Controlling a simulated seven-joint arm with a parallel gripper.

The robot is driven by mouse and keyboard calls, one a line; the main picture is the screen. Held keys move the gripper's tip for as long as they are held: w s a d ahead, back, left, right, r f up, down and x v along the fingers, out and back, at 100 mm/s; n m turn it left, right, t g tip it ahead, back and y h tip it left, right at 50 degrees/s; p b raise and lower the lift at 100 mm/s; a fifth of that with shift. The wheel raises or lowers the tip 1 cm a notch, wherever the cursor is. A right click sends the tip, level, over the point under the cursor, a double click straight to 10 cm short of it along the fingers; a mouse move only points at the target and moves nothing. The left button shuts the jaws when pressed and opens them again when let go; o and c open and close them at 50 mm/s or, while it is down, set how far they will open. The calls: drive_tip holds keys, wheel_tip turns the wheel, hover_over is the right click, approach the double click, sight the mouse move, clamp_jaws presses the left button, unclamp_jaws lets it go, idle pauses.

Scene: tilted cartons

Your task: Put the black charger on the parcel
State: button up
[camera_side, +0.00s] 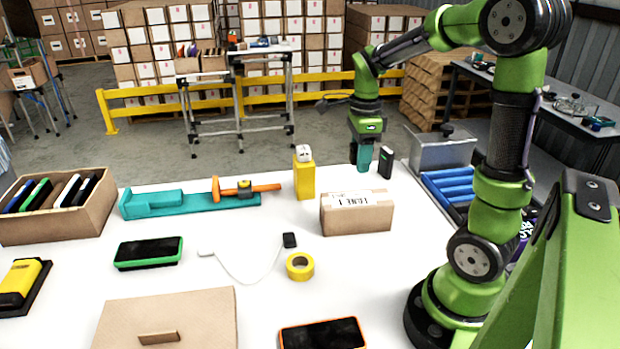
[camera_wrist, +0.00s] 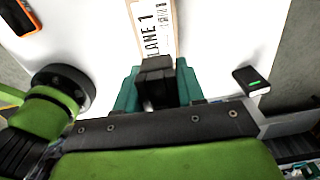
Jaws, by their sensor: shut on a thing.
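My gripper (camera_side: 364,160) points down behind the parcel in the side view, with teal fingers. In the wrist view my gripper (camera_wrist: 157,88) is shut on a black block (camera_wrist: 154,76), which looks like the black charger; the fingers hide much of it. In the side view I cannot make it out. The parcel (camera_side: 357,218) is a brown carton with a white label reading LANE 1, lying on the white table. The parcel also shows in the wrist view (camera_wrist: 140,28), just beyond the held block. Its top looks bare.
A black device with a green light (camera_side: 385,163) stands right of my gripper. A yellow box (camera_side: 304,182) stands left of the parcel. A yellow tape roll (camera_side: 300,266) and a small black block with a white cable (camera_side: 289,240) lie in front. Blue rollers (camera_side: 448,187) are at right.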

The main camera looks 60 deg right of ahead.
sight(357, 199)
drive_tip(key=f, duration=0.3)
drive_tip(key=shift+s+a+f+n, duration=0.15)
drive_tip(key=shift+s+n, duration=0.05)
drive_tip(key=shift+n, duration=0.2)
drive_tip(key=shift+f, duration=2.4)
drive_tip(key=shift+f, duration=0.1)
drive_tip(key=o, duration=1.1)
drive_tip(key=shift+c, duration=0.2)
